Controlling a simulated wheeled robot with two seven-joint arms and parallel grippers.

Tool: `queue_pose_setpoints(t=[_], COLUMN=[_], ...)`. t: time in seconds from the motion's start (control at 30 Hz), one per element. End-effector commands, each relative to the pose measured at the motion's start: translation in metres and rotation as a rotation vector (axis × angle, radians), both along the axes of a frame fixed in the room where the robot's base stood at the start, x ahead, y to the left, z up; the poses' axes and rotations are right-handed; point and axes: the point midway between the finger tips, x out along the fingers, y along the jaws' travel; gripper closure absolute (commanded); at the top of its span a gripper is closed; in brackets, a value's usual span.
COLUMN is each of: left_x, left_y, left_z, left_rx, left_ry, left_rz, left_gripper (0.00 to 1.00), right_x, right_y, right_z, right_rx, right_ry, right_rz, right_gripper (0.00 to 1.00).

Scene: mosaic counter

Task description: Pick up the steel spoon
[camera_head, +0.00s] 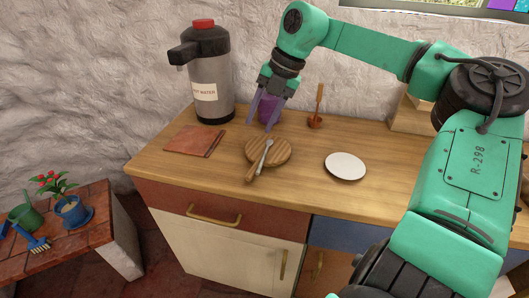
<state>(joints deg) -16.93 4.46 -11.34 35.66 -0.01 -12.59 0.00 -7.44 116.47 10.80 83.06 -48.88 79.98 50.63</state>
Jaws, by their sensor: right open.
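The steel spoon (263,157) lies on a round wooden board (280,152) with a handle, on the wooden counter. Its bowl end points to the back right. My right gripper (262,125) hangs above the counter behind the board, with its purple fingers pointing down. Its fingers are apart and nothing shows between them. The spoon is in front of the fingertips in the picture, and the gap in depth is hard to judge. A purple object (273,108) behind the fingers is partly hidden. My left gripper is not in view.
A hot water dispenser (213,75) stands at the back left of the counter (300,190). A reddish-brown mat (188,141) lies left of the board, a white plate (345,166) right of it. A small brown holder with an upright wooden handle (316,120) stands behind.

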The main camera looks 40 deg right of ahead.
Motion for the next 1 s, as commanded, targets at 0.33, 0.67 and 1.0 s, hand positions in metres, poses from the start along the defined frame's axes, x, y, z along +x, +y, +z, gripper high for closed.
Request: queue_pose_setpoints(t=[0.33,0.67,1.0], left_x=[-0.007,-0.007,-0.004], left_y=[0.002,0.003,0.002], left_z=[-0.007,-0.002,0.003], left_rx=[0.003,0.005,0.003], left_ry=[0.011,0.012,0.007], left_rz=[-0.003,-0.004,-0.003], left_gripper=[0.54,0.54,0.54], right_x=[-0.020,-0.010,-0.004], right_y=[-0.012,-0.004,0.000], right_z=[-0.023,-0.080,-0.121], right_rx=[-0.137,-0.136,-0.137], right_ry=[0.127,0.125,0.121], right_rz=[-0.047,-0.047,-0.048], right_gripper=[0.53,0.53,0.53])
